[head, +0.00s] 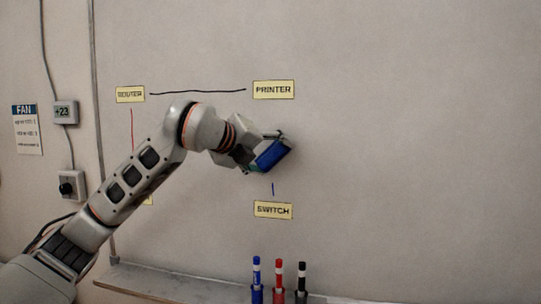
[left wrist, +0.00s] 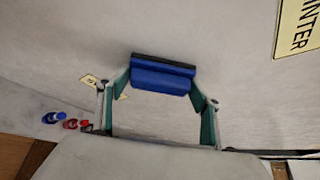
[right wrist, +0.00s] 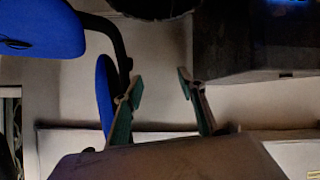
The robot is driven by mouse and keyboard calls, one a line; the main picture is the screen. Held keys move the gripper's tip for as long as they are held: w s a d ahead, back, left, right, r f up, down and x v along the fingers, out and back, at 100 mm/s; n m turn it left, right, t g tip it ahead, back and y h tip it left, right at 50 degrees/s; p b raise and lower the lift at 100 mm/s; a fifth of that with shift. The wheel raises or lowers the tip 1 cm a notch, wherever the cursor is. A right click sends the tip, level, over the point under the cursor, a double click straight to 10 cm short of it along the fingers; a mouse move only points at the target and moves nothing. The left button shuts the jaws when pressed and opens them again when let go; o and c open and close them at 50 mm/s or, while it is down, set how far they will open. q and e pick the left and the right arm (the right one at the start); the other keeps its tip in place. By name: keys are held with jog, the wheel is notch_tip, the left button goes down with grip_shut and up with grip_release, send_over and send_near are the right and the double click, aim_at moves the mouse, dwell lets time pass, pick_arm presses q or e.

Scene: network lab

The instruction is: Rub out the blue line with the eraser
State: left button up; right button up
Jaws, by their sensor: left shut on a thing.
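My left gripper (head: 262,150) is shut on the blue eraser (head: 270,154) and holds it at the board between the PRINTER and SWITCH labels. In the left wrist view the eraser (left wrist: 162,78) sits between the two fingers, its dark pad against or close to the board; contact is hard to tell. A short piece of blue line (head: 273,189) shows below the eraser, just above the SWITCH label (head: 273,210). No blue shows between the eraser and the PRINTER label (head: 273,90); the part behind the eraser is hidden. My right gripper (right wrist: 158,85) is open and empty, away from the board.
A black line (head: 198,92) joins the ROUTER label (head: 130,94) to PRINTER. A red line (head: 132,130) runs down from ROUTER, partly behind my arm. Blue, red and black markers (head: 279,280) stand at the ledge (head: 150,284). Blue chair parts (right wrist: 45,28) are near my right gripper.

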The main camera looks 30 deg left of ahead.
pick_arm(q)
jog(key=shift+f+b, duration=1.7)
jog(key=shift+f, duration=1.6)
jog(key=shift+f+b, duration=1.2)
jog(key=shift+f, duration=1.1)
jog(key=shift+r, duration=0.1)
pick_arm(e)
jog(key=s+f+g, duration=0.1)
jog(key=s+f, duration=0.2)
jog(key=f, duration=0.6)
jog(key=shift+s+f, duration=0.15)
jog(key=shift+s, duration=0.15)
pick_arm(q)
jog(key=shift+s, duration=0.1)
send_near(278, 200)
jog(key=shift+s+d+f+p, duration=0.1)
jog(key=shift+d+f+p, duration=0.35)
jog(key=shift+d+f, duration=0.6)
pick_arm(e)
jog(key=shift+w+r, duration=0.35)
jog(key=shift+r, duration=0.35)
pick_arm(q)
jog(key=shift+r, duration=0.1)
jog(key=shift+d, duration=0.1)
